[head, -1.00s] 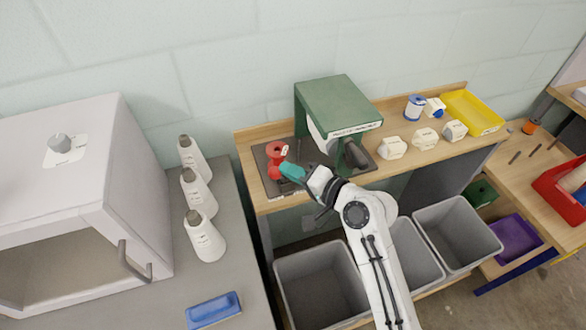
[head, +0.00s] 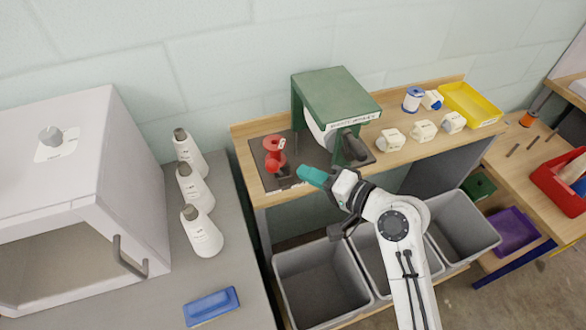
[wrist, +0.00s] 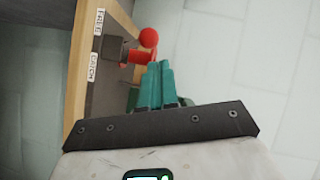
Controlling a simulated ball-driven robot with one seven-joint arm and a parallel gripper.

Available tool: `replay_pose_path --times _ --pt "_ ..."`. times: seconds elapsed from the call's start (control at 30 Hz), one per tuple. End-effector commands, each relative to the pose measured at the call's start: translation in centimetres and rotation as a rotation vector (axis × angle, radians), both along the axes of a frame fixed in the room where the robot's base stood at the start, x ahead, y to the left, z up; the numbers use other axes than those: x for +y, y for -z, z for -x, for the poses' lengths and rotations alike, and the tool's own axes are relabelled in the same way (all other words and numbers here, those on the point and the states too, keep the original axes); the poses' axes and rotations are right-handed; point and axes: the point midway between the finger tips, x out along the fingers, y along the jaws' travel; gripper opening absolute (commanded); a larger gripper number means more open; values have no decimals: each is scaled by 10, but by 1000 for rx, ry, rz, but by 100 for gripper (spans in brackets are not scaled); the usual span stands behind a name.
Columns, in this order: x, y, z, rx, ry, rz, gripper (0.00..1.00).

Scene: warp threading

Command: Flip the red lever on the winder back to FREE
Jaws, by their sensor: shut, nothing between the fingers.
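The red lever (head: 271,168) stands on a dark block on the winder's base plate (head: 262,178). In the wrist view the lever knob (wrist: 148,38) is beyond my fingertips, toward the side of the FREE label (wrist: 101,20); a second label (wrist: 92,67), apparently CATCH, is nearer me. My gripper (head: 302,173) has teal fingers closed together and empty, to the right of the lever with a small gap. The gripper fingers (wrist: 160,70) also show in the wrist view.
The winder's green housing (head: 336,92) and dark handle (head: 352,146) stand behind my gripper.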

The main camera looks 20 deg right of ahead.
Motion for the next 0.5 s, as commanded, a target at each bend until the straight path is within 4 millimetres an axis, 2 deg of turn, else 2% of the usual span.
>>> replay_pose_path --times 0.2,0.5 --pt "-20 -5 27 0 6 1 0" --pt "-25 -9 37 -1 5 2 0"
